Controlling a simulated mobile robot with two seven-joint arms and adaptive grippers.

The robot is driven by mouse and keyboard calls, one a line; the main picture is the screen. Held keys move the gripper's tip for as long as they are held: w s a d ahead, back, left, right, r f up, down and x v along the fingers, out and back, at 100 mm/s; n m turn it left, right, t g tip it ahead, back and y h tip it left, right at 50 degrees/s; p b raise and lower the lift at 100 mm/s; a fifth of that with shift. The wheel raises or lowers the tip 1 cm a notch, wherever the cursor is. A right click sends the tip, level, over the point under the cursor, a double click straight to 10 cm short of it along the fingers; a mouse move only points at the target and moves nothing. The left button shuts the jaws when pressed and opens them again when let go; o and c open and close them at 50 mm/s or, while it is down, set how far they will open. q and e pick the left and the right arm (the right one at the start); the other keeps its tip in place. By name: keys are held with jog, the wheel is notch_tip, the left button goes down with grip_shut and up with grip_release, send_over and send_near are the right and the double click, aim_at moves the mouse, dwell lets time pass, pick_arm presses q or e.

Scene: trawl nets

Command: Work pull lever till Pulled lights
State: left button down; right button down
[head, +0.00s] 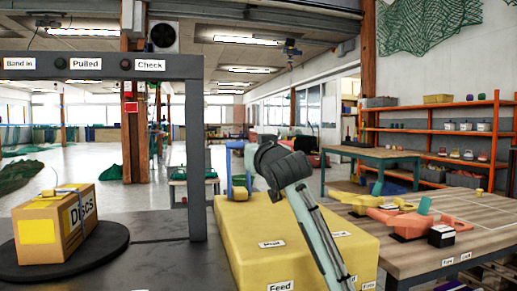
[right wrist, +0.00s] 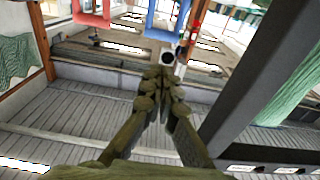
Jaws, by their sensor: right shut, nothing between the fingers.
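The strapping arch (head: 196,150) stands at the left in the head view, with a "Pulled" label (head: 86,64) on its top bar. The small lamps (head: 60,63) along that bar look dark. A yellow housing (head: 235,255) right of the arch carries "Pull" and "Feed" labels. My right gripper (head: 268,160) is above the housing in the head view. In the right wrist view its fingers (right wrist: 160,78) are shut and empty. My left gripper is not in view.
A "Discs" carton (head: 62,222) with a thin band over it sits on a dark round plate (head: 105,240) left of the arch. A wooden bench (head: 425,262) with orange and yellow items stands at the right. Orange shelves (head: 430,130) stand behind it.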

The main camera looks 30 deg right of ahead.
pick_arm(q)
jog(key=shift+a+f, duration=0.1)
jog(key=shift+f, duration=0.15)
pick_arm(e)
jog(key=v, duration=0.6)
jog(key=shift+s+r, duration=0.15)
jog(key=shift+s, duration=0.1)
dwell(1.1)
